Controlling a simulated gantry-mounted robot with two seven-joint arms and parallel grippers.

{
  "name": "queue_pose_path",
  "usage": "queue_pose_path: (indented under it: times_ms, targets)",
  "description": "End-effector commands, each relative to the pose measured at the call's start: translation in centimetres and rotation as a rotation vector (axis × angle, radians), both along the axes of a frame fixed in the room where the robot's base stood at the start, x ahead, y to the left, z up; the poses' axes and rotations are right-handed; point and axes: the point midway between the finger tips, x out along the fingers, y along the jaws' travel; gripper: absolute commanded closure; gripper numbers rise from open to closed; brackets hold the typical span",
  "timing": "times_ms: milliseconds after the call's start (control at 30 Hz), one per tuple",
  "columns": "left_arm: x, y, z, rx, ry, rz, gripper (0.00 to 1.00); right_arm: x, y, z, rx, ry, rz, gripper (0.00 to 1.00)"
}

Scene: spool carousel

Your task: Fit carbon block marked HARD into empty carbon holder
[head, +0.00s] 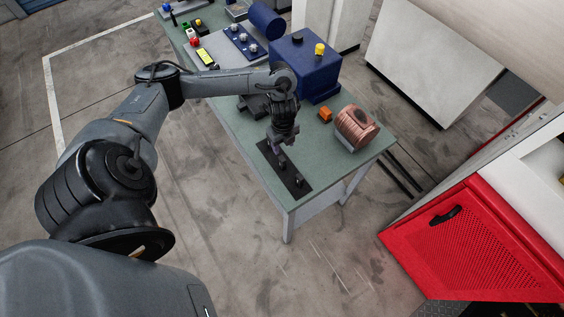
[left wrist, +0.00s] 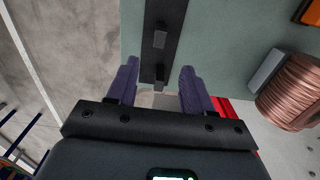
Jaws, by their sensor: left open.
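A dark strip (head: 292,181) lies along the front left edge of the green table, with a few small dark blocks or holders on it. In the left wrist view the strip (left wrist: 168,15) carries a grey block (left wrist: 160,39) and a darker piece (left wrist: 159,72) nearer the fingers. No HARD marking is legible, and I cannot tell which piece is a carbon block and which a holder. My left gripper (head: 276,150) is over the strip's far end in the head view. In the left wrist view its purple fingers (left wrist: 158,72) are spread apart, with nothing held between them.
A copper-wound coil (head: 356,127) stands at the table's right, near an orange block (head: 325,115). A blue box (head: 302,68) with yellow and black knobs stands behind my arm. A red perforated cabinet (head: 470,243) is to the right of the table. Green tabletop is clear between strip and coil.

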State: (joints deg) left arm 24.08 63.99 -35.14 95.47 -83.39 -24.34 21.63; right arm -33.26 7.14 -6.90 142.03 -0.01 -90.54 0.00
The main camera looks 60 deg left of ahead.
Motion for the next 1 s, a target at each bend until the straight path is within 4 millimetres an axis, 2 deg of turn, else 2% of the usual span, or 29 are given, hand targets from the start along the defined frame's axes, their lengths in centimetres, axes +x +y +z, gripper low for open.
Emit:
queue_pose_path:
  times_ms: [133, 333, 567, 800, 1000]
  targets:
    - [-0.3, 0.1, -2.4, -0.002, 0.011, 0.004, 0.49, 0.0, 0.0, -1.0, -0.001, -0.001, 0.000, 0.57]
    - [-0.2, 0.2, -4.3, -0.001, 0.008, 0.003, 0.49, 0.0, 0.0, -0.7, -0.001, -0.001, 0.000, 0.57]
    - [-0.2, 0.3, -5.4, 0.001, 0.008, 0.003, 0.49, 0.0, 0.1, -0.5, 0.003, -0.002, -0.002, 0.57]
    - [-0.1, 0.5, -8.5, -0.001, 0.008, 0.003, 0.49, 0.1, 0.2, 0.0, 0.008, -0.003, -0.006, 0.57]
    - [-0.1, 0.6, -10.0, 0.002, 0.006, 0.001, 0.49, 0.1, 0.2, 0.0, 0.009, -0.003, -0.006, 0.57]
